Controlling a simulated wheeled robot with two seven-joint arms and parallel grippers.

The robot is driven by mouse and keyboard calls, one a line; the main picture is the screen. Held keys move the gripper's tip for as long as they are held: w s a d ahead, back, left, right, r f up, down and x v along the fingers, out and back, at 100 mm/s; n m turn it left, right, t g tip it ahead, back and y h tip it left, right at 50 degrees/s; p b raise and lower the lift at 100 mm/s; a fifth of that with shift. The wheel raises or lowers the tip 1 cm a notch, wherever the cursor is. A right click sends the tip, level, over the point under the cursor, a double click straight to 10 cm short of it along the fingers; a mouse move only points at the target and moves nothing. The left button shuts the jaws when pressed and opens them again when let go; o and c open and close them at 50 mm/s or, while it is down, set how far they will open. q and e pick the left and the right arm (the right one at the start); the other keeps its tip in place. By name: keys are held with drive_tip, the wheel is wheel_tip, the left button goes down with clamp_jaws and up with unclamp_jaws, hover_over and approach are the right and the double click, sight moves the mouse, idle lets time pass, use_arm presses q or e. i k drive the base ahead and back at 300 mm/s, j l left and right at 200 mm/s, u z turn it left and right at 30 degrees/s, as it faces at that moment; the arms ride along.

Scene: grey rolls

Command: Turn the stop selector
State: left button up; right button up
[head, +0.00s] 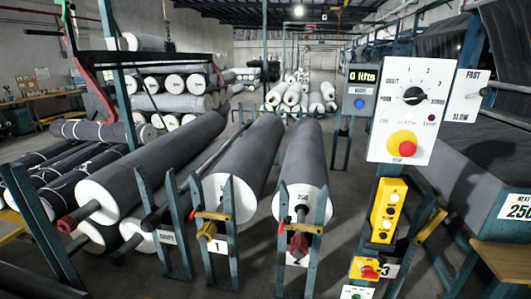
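A white control panel (376,140) hangs at the right in the head view. On its upper half is a black rotary selector knob (413,95) with the marks 1, 2 and 3 and some small words around it. Its exact pointing is too small to tell. Below the knob are small indicator lamps, and lower still a red push button (403,143) on a yellow disc. Neither of my grippers shows in the head view, and nothing touches the knob.
A grey box (361,92) with a "0 lifts" display and blue button stands left of the panel. A FAST/SLOW plate (463,105) is at its right. A yellow pendant (386,210) hangs below. Large grey rolls (305,155) on blue stands fill the middle and left.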

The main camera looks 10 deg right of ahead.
sight(413, 95)
drive_tip(key=k+z, duration=0.1)
drive_tip(key=z, duration=1.4)
